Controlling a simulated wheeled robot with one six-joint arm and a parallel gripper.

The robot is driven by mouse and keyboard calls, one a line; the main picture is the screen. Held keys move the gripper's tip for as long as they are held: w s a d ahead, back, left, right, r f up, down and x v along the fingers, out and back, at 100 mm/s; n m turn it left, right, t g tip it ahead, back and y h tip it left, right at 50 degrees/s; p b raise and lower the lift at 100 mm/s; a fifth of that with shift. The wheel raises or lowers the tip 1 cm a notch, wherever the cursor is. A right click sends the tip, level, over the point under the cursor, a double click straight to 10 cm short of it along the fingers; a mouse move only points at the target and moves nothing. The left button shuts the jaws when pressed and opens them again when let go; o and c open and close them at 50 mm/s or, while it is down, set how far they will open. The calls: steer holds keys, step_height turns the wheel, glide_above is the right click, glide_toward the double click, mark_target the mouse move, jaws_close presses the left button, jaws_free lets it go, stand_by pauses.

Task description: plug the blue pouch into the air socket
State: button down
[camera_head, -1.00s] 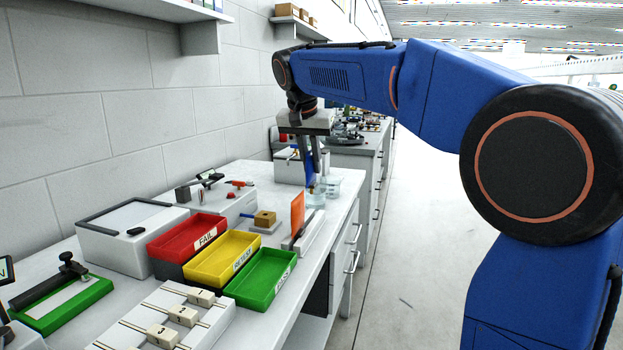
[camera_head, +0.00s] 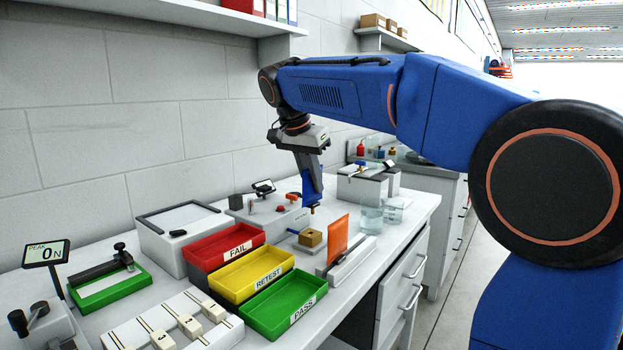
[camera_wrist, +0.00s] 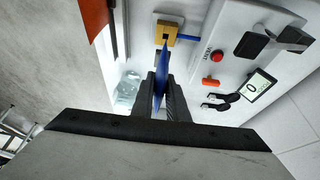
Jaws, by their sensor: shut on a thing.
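My gripper (camera_head: 306,168) is shut on the blue pouch (camera_head: 313,187), which hangs upright below the fingers with a small brass-coloured tip at its lower end. In the wrist view the pouch (camera_wrist: 160,92) shows edge-on as a thin blue strip between the dark fingers. A brass-coloured block (camera_head: 310,238) with a round hole in its top, which looks like the air socket, sits on a pale base on the bench. It also shows in the wrist view (camera_wrist: 166,33), ahead of the fingers. The pouch is above the bench, apart from the block.
An orange upright plate (camera_head: 336,240) stands beside the block, with beakers (camera_head: 371,219) behind. A white unit (camera_head: 275,216) with a red knob and display is near. Red (camera_head: 225,246), yellow (camera_head: 247,274) and green (camera_head: 283,304) trays lie in front.

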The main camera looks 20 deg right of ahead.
mark_target(311, 208)
steer(key=shift+a+f, duration=0.1)
steer(key=shift+a, duration=0.15)
steer(key=shift+f, duration=2.4)
steer(key=shift+f, duration=1.2)
stand_by(0.3)
steer(key=c, duration=1.7)
jaws_free()
steer(key=shift+o, duration=0.2)
steer(key=v, duration=1.7)
steer(key=shift+r, duration=0.2)
steer(key=shift+s+a, duration=0.1)
